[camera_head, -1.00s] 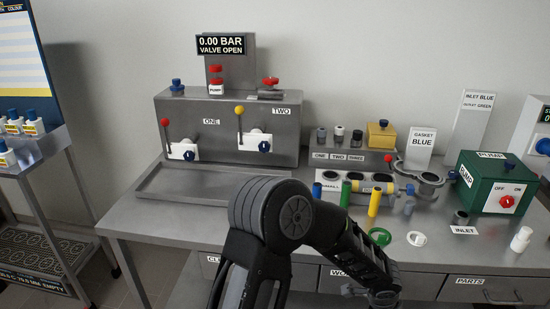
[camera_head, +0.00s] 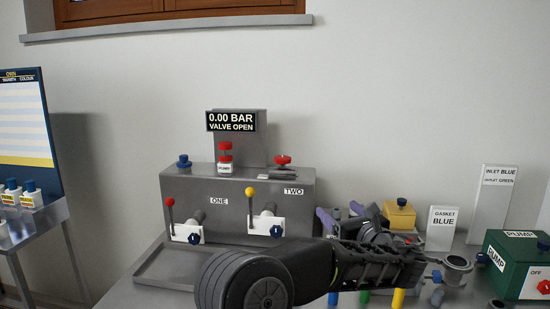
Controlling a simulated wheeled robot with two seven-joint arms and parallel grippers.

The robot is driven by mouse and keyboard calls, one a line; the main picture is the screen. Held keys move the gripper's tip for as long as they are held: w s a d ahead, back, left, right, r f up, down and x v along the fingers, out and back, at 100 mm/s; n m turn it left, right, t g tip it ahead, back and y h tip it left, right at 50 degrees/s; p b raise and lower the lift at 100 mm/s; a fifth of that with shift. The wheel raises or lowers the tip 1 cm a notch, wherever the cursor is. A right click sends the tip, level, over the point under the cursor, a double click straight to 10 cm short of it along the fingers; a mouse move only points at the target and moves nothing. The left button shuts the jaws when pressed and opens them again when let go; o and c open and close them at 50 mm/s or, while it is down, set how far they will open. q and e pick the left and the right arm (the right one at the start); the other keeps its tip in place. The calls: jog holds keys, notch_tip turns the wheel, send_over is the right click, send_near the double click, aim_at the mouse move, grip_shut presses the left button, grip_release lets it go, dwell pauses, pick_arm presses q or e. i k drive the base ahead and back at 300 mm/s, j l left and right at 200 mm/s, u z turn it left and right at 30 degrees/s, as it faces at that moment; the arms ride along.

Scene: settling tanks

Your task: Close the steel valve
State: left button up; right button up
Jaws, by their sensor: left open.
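A grey steel bench unit (camera_head: 240,212) stands on the table, with a display (camera_head: 231,121) on its column reading "0.00 BAR, VALVE OPEN". Its front has a red-knobbed lever (camera_head: 170,214) beside label ONE and a yellow-knobbed lever (camera_head: 251,204) beside label TWO, both roughly upright. On top sit a red knob (camera_head: 226,147) on the column and a red handle (camera_head: 283,161) at right. I cannot tell which fitting is the steel valve. My left gripper (camera_head: 342,212) is open, right of the unit, apart from the levers and seemingly empty. My right gripper is out of view.
My left forearm hides the table's front middle and part of the row of holders. A yellow block (camera_head: 399,215), a "GASKET BLUE" sign (camera_head: 442,228) and a green pump box (camera_head: 520,264) stand at right. A shallow tray (camera_head: 150,264) lies at left.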

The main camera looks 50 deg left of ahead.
aim_at(281, 160)
jog(key=i+j, duration=0.15)
jog(key=j, duration=0.25)
jog(key=i+j, duration=0.1)
jog(key=j, duration=0.3)
jog(key=i+j, duration=0.15)
jog(key=j, duration=0.25)
jog(key=i+j, duration=0.1)
jog(key=j, duration=0.3)
